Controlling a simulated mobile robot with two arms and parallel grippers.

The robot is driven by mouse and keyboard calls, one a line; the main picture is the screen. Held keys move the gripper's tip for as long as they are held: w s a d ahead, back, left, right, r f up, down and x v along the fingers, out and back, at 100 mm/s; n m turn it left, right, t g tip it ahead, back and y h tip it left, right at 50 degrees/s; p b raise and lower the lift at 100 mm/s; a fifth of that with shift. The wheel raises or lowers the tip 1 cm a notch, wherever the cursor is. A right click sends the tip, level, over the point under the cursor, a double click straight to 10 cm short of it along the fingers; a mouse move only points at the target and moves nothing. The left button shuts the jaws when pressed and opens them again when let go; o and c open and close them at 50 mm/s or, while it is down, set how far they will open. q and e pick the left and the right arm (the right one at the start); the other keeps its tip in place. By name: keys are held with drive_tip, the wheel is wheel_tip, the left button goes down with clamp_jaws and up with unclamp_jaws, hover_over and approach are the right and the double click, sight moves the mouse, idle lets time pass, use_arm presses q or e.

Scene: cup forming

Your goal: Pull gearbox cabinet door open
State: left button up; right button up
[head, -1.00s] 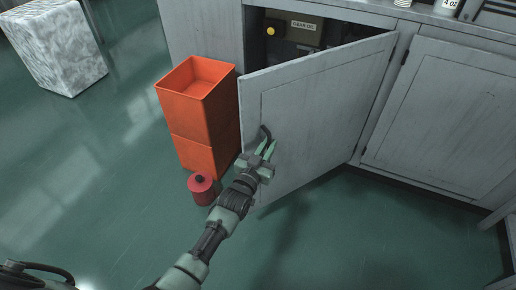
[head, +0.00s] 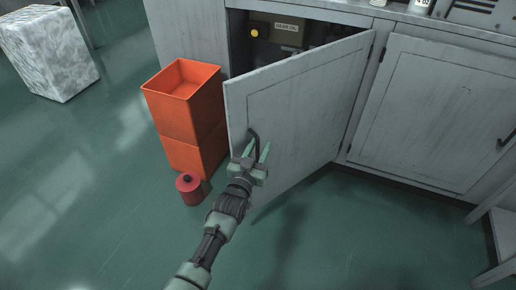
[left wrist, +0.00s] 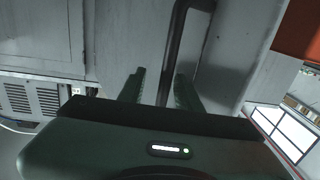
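The grey gearbox cabinet door (head: 300,105) stands partly open, swung out from its hinge side on the right. Its dark curved handle (head: 254,138) is near the door's free left edge. My left gripper (head: 257,152) is at the handle in the head view. In the left wrist view the handle (left wrist: 174,50) runs between the two spread fingers (left wrist: 160,88), with gaps visible, so the gripper is open around it. My right gripper is not in view.
Orange stacked bins (head: 186,115) stand just left of the door's free edge, with a red canister (head: 190,188) in front. A gear oil box (head: 287,32) sits inside the cabinet. A closed cabinet door (head: 440,110) is to the right. Floor in front is clear.

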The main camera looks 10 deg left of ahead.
use_arm(q)
drive_tip(key=shift+a+f, duration=0.1)
